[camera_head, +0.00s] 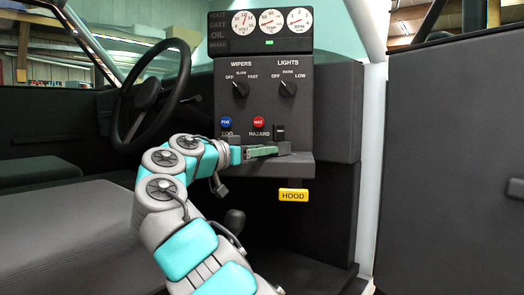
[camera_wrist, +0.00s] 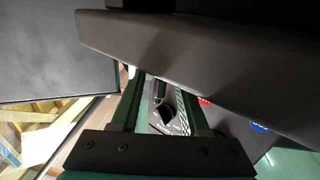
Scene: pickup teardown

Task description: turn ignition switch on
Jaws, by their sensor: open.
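A small black switch (camera_head: 279,131) stands on the dark dash panel, right of the HAZARD label. No ignition label can be read, so I cannot tell for sure that it is the ignition switch. A dark upright part, likely this switch, shows between my fingers in the wrist view (camera_wrist: 160,89). My gripper (camera_head: 265,151) is just below the switch, at the panel's lower ledge, reaching in from the left. Its green fingers are apart and empty in the wrist view (camera_wrist: 160,100). Contact with the panel cannot be told.
The panel also has a wipers knob (camera_head: 240,89), a lights knob (camera_head: 288,89), a blue fog button (camera_head: 226,121) and a red hazard button (camera_head: 258,121). The ledge (camera_head: 298,163) juts out close to my fingers. A yellow HOOD handle (camera_head: 293,195) sits below. The steering wheel (camera_head: 146,96) is left.

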